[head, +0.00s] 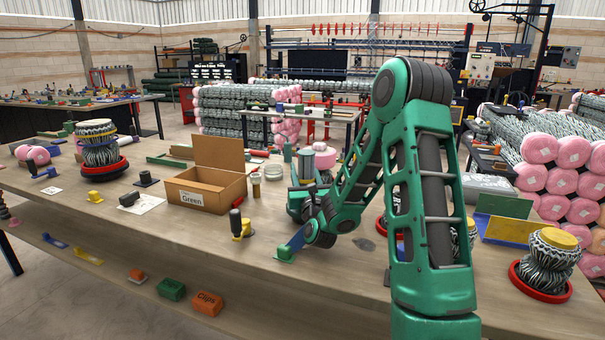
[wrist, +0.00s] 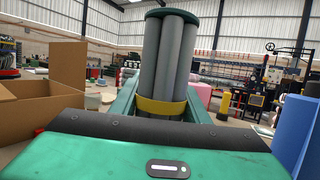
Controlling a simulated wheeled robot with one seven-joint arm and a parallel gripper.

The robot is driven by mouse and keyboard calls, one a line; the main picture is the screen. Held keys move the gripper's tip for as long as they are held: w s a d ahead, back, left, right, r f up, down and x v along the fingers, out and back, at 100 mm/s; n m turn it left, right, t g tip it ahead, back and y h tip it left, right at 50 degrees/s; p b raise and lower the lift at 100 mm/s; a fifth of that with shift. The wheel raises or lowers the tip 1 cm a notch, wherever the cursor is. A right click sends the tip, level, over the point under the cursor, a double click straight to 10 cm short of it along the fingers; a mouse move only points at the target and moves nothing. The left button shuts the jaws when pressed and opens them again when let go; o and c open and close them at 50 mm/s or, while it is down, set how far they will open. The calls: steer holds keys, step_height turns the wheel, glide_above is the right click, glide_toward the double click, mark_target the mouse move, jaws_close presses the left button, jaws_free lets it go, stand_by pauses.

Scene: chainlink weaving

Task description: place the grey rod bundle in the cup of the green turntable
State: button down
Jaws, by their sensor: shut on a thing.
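The grey rod bundle (wrist: 172,55) stands upright in the wrist view, with a dark cap on top and a yellow band (wrist: 160,107) around its lower part. My gripper (wrist: 162,103) is shut on it, its green fingers on either side of the band. The bundle's lower end is hidden behind the gripper body. In the head view my gripper (head: 304,188) is beyond my forearm, low over the middle of the table, with the grey bundle (head: 306,162) above it. I cannot make out the green turntable or its cup in either view; my arm covers part of the table.
An open cardboard box (head: 210,190) stands left of my gripper. A red turntable (head: 545,285) with a patterned spool is at right, another (head: 108,170) at left. A blue-green bracket (head: 291,243) is near the front edge.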

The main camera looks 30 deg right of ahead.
mark_target(306, 179)
steer(key=c, duration=1.3)
jaws_free()
steer(key=shift+o, duration=1.4)
steer(key=v, duration=0.7)
steer(key=shift+s+a+f, duration=0.1)
steer(key=shift+s, duration=0.1)
